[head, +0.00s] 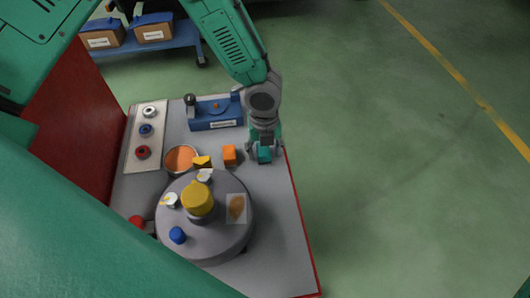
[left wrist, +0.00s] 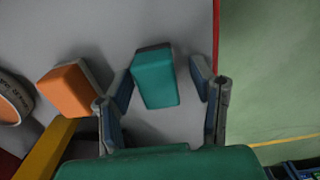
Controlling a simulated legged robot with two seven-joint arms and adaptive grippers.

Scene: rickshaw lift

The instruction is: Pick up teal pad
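The teal pad (head: 264,155) is a small block on the grey tabletop, near its right edge. In the left wrist view the teal pad (left wrist: 156,80) lies between the two spread fingers of my left gripper (left wrist: 165,85). The left gripper (head: 264,149) points down over the pad in the head view. Gaps show between the pad and both fingers, so it is open and not holding the pad. I cannot tell how far the fingertips are above the table. My right gripper is not in view.
An orange block (head: 230,155) stands just left of the teal pad. A grey round turntable (head: 218,240) with a yellow knob (head: 197,198) is nearer. A blue fixture (head: 215,114) and an orange-filled round dish (head: 181,159) are close by. Open green floor (head: 400,190) lies to the right.

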